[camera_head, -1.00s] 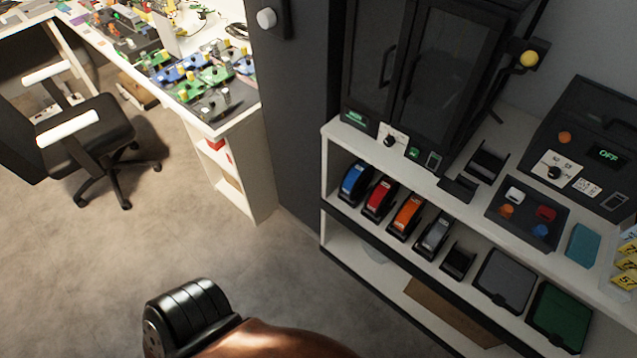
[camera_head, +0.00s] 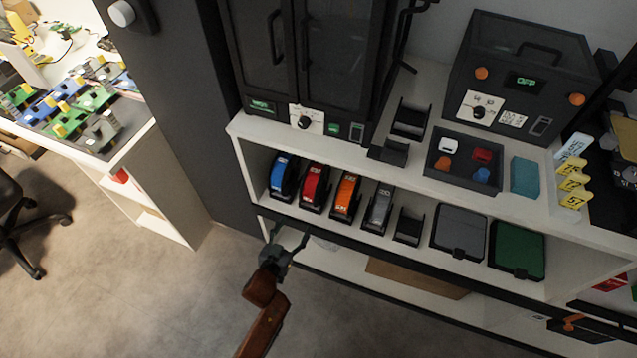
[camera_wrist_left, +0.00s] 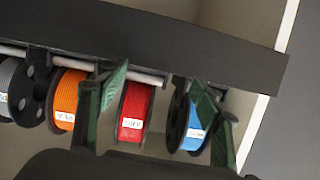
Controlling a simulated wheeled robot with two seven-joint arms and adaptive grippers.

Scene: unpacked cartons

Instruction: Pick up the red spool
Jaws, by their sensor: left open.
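The red spool (camera_head: 314,187) stands in a black holder on the upper open shelf, between the blue spool (camera_head: 283,175) and the orange spool (camera_head: 346,196). My left gripper (camera_head: 288,241) is in front of the shelf edge, a little below the spools. In the left wrist view the red spool (camera_wrist_left: 134,112) shows between the two green fingers of my open left gripper (camera_wrist_left: 160,100), with a white label on its face. The gripper is empty and looks apart from the spool. My right gripper is not in view.
A grey spool (camera_head: 379,207), an empty holder (camera_head: 409,226) and grey and green bins (camera_head: 516,250) stand further right on the shelf (camera_head: 255,170). The dark shelf edge (camera_head: 350,242) runs below the spools. The floor in front is clear.

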